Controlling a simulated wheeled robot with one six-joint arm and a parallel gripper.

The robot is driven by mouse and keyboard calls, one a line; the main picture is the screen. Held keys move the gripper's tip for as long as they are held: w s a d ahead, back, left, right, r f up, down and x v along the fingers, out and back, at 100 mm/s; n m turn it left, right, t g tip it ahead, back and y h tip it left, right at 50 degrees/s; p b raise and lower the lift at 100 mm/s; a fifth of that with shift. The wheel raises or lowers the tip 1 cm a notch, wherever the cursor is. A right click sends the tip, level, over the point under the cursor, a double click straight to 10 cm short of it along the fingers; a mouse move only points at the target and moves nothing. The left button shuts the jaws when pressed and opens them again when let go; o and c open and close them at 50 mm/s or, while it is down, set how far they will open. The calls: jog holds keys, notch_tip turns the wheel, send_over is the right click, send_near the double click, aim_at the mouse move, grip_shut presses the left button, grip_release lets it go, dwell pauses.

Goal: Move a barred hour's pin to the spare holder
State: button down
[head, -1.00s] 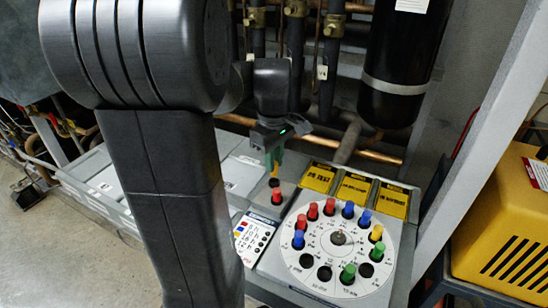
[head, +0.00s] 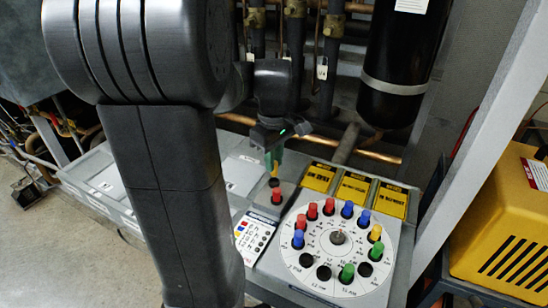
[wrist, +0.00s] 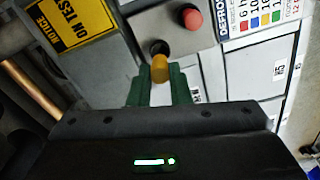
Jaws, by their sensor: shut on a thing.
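My gripper (wrist: 160,85) has green fingers and is shut on a yellow pin (wrist: 160,66). In the wrist view the pin's rounded yellow end stands out past the fingertips, close to a dark round hole in the grey spare holder (wrist: 150,12). I cannot tell whether the pin touches the holder. A red pin (wrist: 192,18) stands in the holder beside it. In the head view my gripper (head: 273,160) is above the holder, behind that red pin (head: 277,196). The white dial (head: 338,262) to the right carries red, blue, yellow and green pins, with several black empty-looking holes.
Yellow notice plates (head: 354,187) lie behind the dial. A colour key card (head: 257,238) lies left of it. Pipes (head: 296,60) and a black cylinder (head: 395,60) stand behind. A grey frame post (head: 480,150) and a yellow machine (head: 500,230) are at the right.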

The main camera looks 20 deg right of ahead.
jog(key=shift+f, duration=0.1)
dwell(0.4)
jog(key=shift+f+b, duration=0.55)
jog(key=shift+f, duration=0.25)
jog(key=shift+f+b, duration=0.3)
jog(key=shift+f, duration=0.25)
jog(key=shift+f, duration=0.3)
dwell(0.6)
jog(key=c, duration=1.3)
grip_release()
jog(key=shift+o, duration=0.2)
jog(key=shift+r, duration=0.1)
notch_tip(320, 180, up, 14)
